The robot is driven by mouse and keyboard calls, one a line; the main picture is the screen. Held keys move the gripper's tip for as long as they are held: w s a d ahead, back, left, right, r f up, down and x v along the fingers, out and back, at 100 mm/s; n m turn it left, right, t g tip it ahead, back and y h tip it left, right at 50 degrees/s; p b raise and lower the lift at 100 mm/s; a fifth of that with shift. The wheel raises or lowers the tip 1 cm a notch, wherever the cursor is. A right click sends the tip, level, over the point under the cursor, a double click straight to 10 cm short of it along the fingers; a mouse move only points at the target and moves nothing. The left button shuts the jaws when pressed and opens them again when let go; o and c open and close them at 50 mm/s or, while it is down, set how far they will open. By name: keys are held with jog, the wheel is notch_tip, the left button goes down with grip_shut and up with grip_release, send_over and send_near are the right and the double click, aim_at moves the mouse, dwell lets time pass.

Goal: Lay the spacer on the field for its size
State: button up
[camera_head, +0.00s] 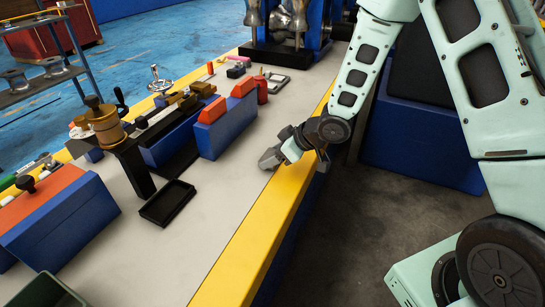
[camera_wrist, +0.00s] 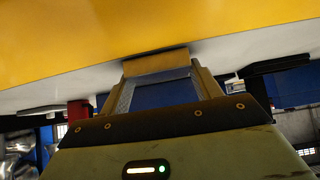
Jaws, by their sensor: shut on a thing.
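My gripper (camera_head: 272,160) is over the right side of the pale bench top, beside the yellow edge strip. In the wrist view my gripper (camera_wrist: 158,72) is shut on a tan-brown block, which I take for the spacer (camera_wrist: 157,62). The block spans the gap between the fingertips, close to the bench surface; I cannot tell whether it touches. In the head view the block cannot be made out at the gripper. I cannot make out any marked size fields in either view.
A black tray (camera_head: 153,217) lies on the bench, left of my gripper. Blue blocks with orange tops (camera_head: 226,128) and a brass-coloured fixture (camera_head: 103,124) stand further left. The bench's front middle is clear.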

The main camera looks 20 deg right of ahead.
notch_tip(320, 180, up, 10)
jog(key=p, duration=0.3)
jog(key=shift+p, duration=0.3)
